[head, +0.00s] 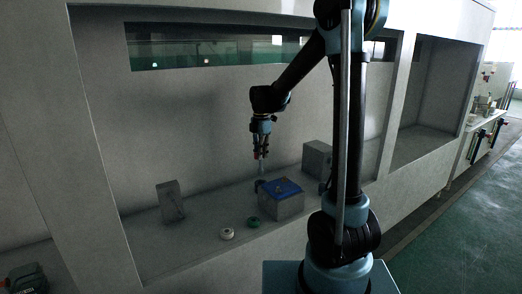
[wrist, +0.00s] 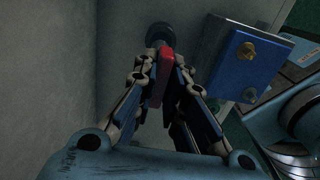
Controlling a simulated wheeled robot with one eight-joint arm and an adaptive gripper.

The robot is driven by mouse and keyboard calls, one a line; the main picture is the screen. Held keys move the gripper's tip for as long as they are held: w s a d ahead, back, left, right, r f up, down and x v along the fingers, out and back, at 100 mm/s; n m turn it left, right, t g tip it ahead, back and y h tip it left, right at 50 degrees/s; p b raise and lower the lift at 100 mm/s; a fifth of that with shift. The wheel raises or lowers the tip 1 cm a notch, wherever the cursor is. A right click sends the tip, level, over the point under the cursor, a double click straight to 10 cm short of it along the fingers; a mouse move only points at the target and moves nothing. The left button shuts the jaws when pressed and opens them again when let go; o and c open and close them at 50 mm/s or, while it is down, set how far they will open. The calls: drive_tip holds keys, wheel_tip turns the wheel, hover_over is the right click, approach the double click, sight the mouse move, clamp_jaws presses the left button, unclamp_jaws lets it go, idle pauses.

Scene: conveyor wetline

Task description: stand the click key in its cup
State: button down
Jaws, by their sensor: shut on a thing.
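My gripper (head: 262,154) points down above the bench in the recess, left of the blue-topped block. It is shut on the click key (head: 261,167), which hangs below the fingers as a thin, pale, roughly upright shaft. In the wrist view a red part of the click key (wrist: 166,65) shows between the fingertips. A small dark round cup (head: 259,186) stands on the bench just below the key. It also shows beyond the fingertips in the wrist view (wrist: 160,32). I cannot tell whether the key's lower end is inside the cup or only above it.
A grey block with a blue top (head: 286,189) stands close to the right; a brass fitting (wrist: 246,50) is on it. A green ring (head: 254,222) and a white ring (head: 227,234) lie in front. Grey blocks stand at left (head: 171,201) and behind right (head: 317,159).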

sight(261, 168)
drive_tip(key=shift+f, duration=1.8)
drive_tip(key=shift+s+d, duration=0.1)
drive_tip(key=shift+f, duration=2.45)
drive_tip(key=c, duration=1.6)
unclamp_jaws()
drive_tip(key=shift+o, duration=0.2)
wheel_tip(261, 168, up, 12)
drive_tip(key=shift+f, duration=0.1)
